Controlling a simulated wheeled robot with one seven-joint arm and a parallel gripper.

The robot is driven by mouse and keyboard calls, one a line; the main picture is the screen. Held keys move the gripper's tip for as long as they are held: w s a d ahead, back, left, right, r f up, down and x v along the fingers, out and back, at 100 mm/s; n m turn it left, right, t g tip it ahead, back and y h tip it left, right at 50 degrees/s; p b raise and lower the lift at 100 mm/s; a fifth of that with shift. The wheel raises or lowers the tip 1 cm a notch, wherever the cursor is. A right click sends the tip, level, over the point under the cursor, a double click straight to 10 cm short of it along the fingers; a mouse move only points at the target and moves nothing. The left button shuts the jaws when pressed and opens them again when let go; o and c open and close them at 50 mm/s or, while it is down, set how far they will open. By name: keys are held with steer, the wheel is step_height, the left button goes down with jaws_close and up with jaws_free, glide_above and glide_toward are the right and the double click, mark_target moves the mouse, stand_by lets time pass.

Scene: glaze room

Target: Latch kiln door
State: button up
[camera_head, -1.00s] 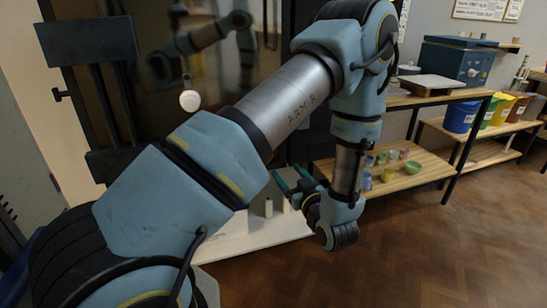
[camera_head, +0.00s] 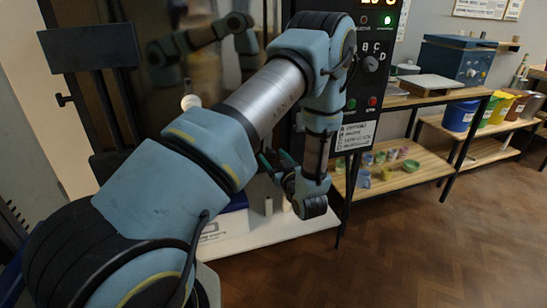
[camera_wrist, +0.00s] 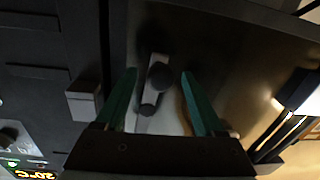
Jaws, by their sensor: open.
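The kiln door (camera_head: 140,95) is a dark, shiny panel at the left of the head view, reflecting my arm. It also fills the middle and right of the wrist view (camera_wrist: 235,65). A small latch lever with a round black knob (camera_wrist: 160,75) shows there, between and beyond my fingers. A grey block (camera_wrist: 85,103) sits on the dark frame left of the lever. My gripper (camera_wrist: 160,85) is open, with its green fingers on either side of the lever in the picture; contact is not visible. In the head view my gripper (camera_head: 274,158) is low before the kiln, and the lever is not discernible.
The kiln control panel (camera_head: 370,62) with lit display and buttons stands right of the door. A wooden shelf (camera_head: 410,177) with small glaze pots is close to the right of my gripper. A white ledge (camera_head: 270,232) lies below. The floor at right is clear.

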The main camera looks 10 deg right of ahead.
jaws_close()
stand_by(0.5)
stand_by(0.8)
